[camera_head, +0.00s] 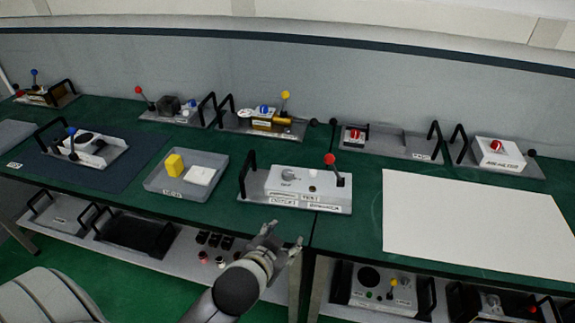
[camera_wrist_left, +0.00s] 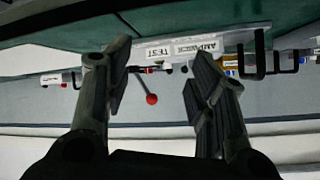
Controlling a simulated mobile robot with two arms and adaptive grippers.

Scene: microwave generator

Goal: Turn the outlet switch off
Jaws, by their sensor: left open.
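A white switch box (camera_head: 300,181) stands on a grey tray at the front middle of the green bench. Its front labels seem to read "OUTLET" and "TEST", though the print is small. A lever with a red ball (camera_head: 330,159) sticks up at its right end, slightly tilted. In the left wrist view, which is upside down, the red ball (camera_wrist_left: 151,99) shows between the fingers, beyond them. My left gripper (camera_head: 284,237) is open and empty, in front of the bench edge, apart from the box and lever. My right gripper is in neither view.
A white sheet (camera_head: 470,220) lies to the right. Black handles (camera_head: 248,174) rise from tray ends. Several other lever units line the back. A lower shelf (camera_head: 160,255) holds more trays.

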